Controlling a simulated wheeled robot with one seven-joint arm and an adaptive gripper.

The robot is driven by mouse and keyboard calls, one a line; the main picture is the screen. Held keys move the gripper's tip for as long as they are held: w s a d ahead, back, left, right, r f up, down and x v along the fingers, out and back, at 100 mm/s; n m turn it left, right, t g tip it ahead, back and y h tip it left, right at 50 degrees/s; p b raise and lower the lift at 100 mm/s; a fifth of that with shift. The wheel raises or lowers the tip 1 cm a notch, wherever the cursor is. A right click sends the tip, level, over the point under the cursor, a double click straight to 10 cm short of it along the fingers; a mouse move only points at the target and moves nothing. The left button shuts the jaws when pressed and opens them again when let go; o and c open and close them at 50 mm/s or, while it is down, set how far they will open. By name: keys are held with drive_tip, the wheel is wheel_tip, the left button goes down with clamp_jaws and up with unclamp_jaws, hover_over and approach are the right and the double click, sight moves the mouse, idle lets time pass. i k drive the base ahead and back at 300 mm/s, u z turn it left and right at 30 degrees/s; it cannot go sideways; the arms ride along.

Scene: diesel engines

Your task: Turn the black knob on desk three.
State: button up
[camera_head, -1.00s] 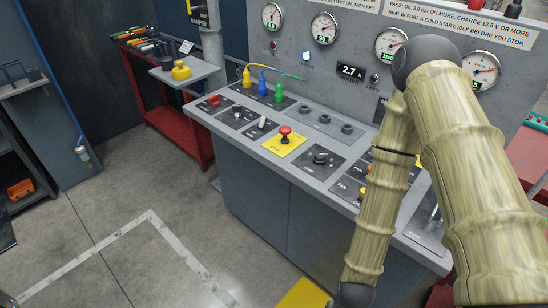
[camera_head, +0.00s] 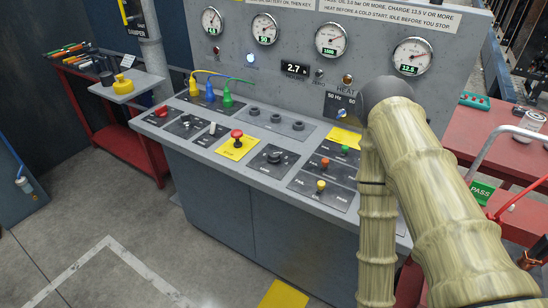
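A grey control desk (camera_head: 222,226) with a sloped top stands in the middle of the head view. A black knob (camera_head: 274,157) sits on a dark plate on the desk top, right of a red mushroom button (camera_head: 237,134) on a yellow plate. The small lettering by the knob is too blurred to read, and I see no desk number. My arm rises at the right and bends down in front of the desk's right end, hiding part of it. My gripper is out of view below the picture. Nothing touches the knob.
Gauges (camera_head: 331,38) and lamps line the upright panel behind. Coloured plugs (camera_head: 210,92) with cables stand at the desk's back left. A red table (camera_head: 498,140) is at the right, a red cart (camera_head: 125,148) at the left. The floor in front is clear.

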sight(274, 158)
drive_tip(key=u, duration=2.35)
drive_tip(key=i, duration=0.7)
drive_tip(key=z, duration=1.8)
